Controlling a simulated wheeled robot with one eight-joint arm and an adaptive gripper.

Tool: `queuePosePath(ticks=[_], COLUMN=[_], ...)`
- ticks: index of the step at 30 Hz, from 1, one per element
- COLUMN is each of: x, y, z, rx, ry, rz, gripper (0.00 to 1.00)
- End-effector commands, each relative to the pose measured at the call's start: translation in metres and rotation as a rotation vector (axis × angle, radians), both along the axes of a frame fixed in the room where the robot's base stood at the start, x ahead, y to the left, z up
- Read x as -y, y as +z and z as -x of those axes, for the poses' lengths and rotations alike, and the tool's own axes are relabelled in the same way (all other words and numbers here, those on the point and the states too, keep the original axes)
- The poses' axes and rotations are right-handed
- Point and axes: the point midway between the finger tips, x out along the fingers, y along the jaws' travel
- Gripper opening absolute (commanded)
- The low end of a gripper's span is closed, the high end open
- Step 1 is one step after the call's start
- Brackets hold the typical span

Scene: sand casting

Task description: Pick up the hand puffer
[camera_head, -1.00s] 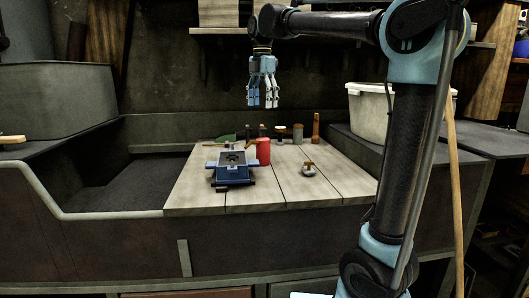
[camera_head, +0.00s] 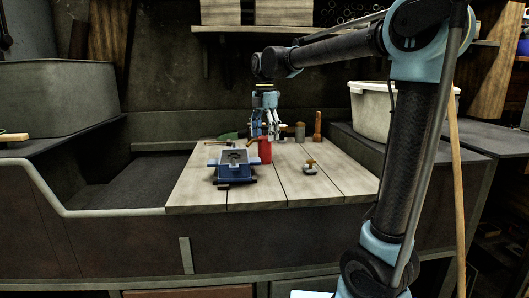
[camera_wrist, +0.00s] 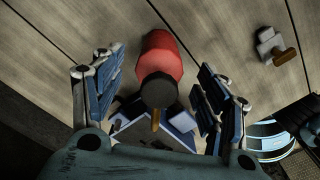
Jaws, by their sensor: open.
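The hand puffer appears to be the red bulb-like body (camera_head: 265,151) standing on the wooden table. The wrist view shows its red body (camera_wrist: 163,52), a black collar and a thin brass-coloured tip. My gripper (camera_head: 265,135) is just above and around its top, pointing down. In the wrist view the spread fingers of my gripper (camera_wrist: 158,72) are on either side of the puffer, with gaps on both sides. The jaws are open and hold nothing. The fingers partly hide the puffer's top in the head view.
A blue mould frame (camera_head: 234,168) stands close to the left of the puffer. A small metal tool with a wooden knob (camera_head: 310,167) lies to the right. Several small tools stand behind, including a wooden one (camera_head: 317,128). A white bin (camera_head: 370,115) is at right. The front planks are clear.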

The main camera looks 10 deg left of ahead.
Motion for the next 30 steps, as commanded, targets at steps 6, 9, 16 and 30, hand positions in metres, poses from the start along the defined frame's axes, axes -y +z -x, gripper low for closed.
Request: queuePosePath(ticks=[6,9,16,30], x=[0.001,0.001,0.001,0.000], y=[-0.030,-0.040,-0.046,-0.046], z=[-0.004,-0.004,-0.004,-0.003], rx=[0.000,0.000,0.000,0.000], ry=[0.000,0.000,0.000,0.002], rz=[0.000,0.000,0.000,0.000], gripper=[0.68,0.68,0.68,0.07])
